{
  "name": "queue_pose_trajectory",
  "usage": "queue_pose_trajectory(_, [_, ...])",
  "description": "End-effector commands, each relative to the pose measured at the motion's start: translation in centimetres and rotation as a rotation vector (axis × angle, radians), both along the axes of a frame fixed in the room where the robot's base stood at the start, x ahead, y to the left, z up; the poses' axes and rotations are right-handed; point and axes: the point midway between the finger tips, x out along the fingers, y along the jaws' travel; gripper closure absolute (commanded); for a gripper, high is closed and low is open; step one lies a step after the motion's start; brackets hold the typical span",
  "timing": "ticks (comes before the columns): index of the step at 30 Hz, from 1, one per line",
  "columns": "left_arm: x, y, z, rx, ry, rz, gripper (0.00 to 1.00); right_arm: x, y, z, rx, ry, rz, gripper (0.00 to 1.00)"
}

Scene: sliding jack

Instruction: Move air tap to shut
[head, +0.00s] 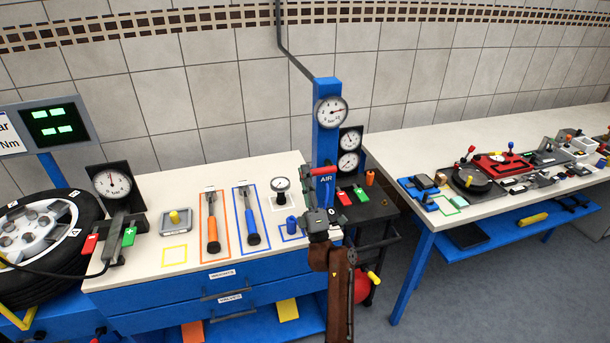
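The air tap's red lever (323,171) lies roughly level, pointing sideways, on the front of the blue AIR column (327,125). A dark finger stands close to the lever's left end. I cannot tell whether it touches the lever. The fingers are small and dark against the column, so I cannot tell how far they are open. The gripper hides the lower column.
A pressure gauge (331,112) sits on the column. To its left, a white-topped bench (140,262) bears orange- and blue-handled tools. A dark trolley (375,215) with red and green tags stands close right. A second bench (408,165) is farther right.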

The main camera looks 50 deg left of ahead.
Motion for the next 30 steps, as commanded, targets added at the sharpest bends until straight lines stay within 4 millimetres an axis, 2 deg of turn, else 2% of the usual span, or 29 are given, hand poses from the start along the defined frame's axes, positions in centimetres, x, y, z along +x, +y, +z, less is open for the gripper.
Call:
queue_pose_trajectory(8, [-0.1, -0.6, -0.7, 0.0, 0.002, -0.001, 0.76, 0.2, 0.5, -0.1, 0.005, -0.002, -0.002, 0.56])
queue_pose_trajectory(20, [-1.5, -4.5, -4.8, 0.0, 0.002, -0.001, 0.76, 0.0, 0.4, 0.0, 0.004, -0.001, -0.002, 0.56])
queue_pose_trajectory(30, [-1.7, -5.1, -5.3, 0.001, 0.0, 0.0, 0.76, 0.0, 0.4, 0.0, 0.004, -0.001, -0.002, 0.56])
